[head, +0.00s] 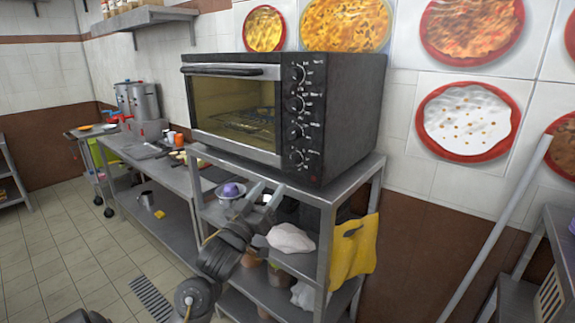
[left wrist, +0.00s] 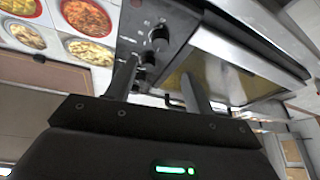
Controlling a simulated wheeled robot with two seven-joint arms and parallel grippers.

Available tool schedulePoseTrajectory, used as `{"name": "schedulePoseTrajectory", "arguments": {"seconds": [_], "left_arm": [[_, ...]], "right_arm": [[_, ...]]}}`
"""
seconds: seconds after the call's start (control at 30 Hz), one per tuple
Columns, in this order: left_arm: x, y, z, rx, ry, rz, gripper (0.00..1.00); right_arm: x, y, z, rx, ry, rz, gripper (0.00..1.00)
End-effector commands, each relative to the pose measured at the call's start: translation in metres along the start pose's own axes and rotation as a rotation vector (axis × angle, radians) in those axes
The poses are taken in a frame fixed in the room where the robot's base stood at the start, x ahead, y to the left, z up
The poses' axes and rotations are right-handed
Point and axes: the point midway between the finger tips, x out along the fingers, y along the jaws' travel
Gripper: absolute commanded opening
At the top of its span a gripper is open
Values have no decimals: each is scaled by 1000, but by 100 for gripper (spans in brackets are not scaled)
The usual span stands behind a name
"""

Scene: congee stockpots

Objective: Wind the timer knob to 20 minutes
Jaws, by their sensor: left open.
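The toaster oven (head: 310,165) stands on a steel rack, its glass door (head: 235,105) shut. Several dark knobs run down the panel at the door's right: the top knob (head: 299,72), two middle ones and the bottom knob (head: 296,156). Their markings are too small to read, so I cannot tell which is the timer. My left gripper (head: 266,192) is open and empty, below the panel in the head view. In the left wrist view, a knob (left wrist: 159,39) shows just past my open fingers (left wrist: 160,75), apart from them. My right gripper is out of view.
The rack's top edge (head: 320,196) runs beneath the oven. A bowl with a purple item (head: 231,191), a white cloth (head: 290,238) and a hanging yellow cloth (head: 352,258) are near my left arm. Stockpots (head: 137,100) stand at the far left. Open floor lies to the left.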

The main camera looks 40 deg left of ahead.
Motion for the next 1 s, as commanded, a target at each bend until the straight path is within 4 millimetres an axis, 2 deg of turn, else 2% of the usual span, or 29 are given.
{"name": "schedulePoseTrajectory", "arguments": {"seconds": [0.3,0.5,0.7,0.97,1.0], "left_arm": [[57,0,-3,-2,0,-1,53],[87,0,-2,-1,0,-1,53],[100,0,0,0,-1,-1,53],[101,0,1,1,-1,-1,53],[101,0,1,1,-1,-1,50]], "right_arm": [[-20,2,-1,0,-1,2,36],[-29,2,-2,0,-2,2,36],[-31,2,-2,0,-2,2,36],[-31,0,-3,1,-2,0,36],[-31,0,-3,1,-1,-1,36]]}}
